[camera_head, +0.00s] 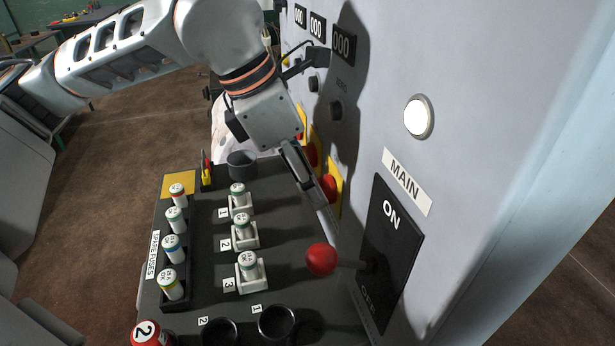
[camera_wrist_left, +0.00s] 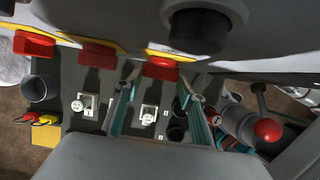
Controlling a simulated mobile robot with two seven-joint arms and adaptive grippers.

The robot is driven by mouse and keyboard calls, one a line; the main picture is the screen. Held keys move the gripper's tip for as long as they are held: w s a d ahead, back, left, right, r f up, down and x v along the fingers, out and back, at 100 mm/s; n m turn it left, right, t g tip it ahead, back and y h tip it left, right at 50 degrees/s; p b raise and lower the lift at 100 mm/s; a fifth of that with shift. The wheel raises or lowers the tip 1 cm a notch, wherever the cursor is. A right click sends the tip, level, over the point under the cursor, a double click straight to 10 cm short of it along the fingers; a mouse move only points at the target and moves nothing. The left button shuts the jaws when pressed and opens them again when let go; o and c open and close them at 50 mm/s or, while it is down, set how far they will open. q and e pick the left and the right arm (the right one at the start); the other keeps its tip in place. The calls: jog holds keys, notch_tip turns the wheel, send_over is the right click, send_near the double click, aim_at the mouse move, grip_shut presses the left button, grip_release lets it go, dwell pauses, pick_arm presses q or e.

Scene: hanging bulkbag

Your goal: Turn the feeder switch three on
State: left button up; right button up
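Three red switches on yellow plates line the lower panel. The nearest red switch (camera_head: 328,188) is beside my left gripper (camera_head: 308,190) in the head view. In the left wrist view this red switch (camera_wrist_left: 161,69) appears between the two teal-padded fingers of my left gripper (camera_wrist_left: 158,85), which are apart with nothing held. I cannot tell whether they touch it. The middle red switch (camera_wrist_left: 97,53) and the far red switch (camera_wrist_left: 35,44) sit to its left there. Switch number labels are not readable.
A red-knobbed MAIN lever (camera_head: 321,259) projects from the black ON plate (camera_head: 393,250). Below the panel, a dark shelf holds white fuse holders (camera_head: 250,273), spare fuses (camera_head: 171,285), a grey cup (camera_head: 242,164) and black cups (camera_head: 277,323). A round black knob (camera_wrist_left: 200,28) juts above the fingers.

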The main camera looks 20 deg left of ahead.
jog(key=shift+f, duration=0.1)
pick_arm(q)
jog(key=t+y+b, duration=0.1)
jog(key=b, duration=0.1)
jog(key=m+t+y+b, duration=0.1)
jog(key=t, duration=0.1)
jog(key=s+d+t+y+b, duration=0.1)
jog(key=t+b, duration=0.1)
jog(key=shift+s+f+y+b, duration=0.1)
jog(key=shift+f+y+b, duration=0.15)
jog(key=shift+y+b, duration=0.15)
pick_arm(e)
jog(key=f, duration=0.2)
jog(key=d+f, duration=0.1)
jog(key=shift+w+d+f, duration=0.1)
jog(key=shift+w+f, duration=0.25)
jog(key=shift+w, duration=0.05)
jog(key=shift+s+f, duration=0.15)
pick_arm(q)
jog(key=o, duration=1.1)
pick_arm(e)
jog(key=shift+s, duration=0.1)
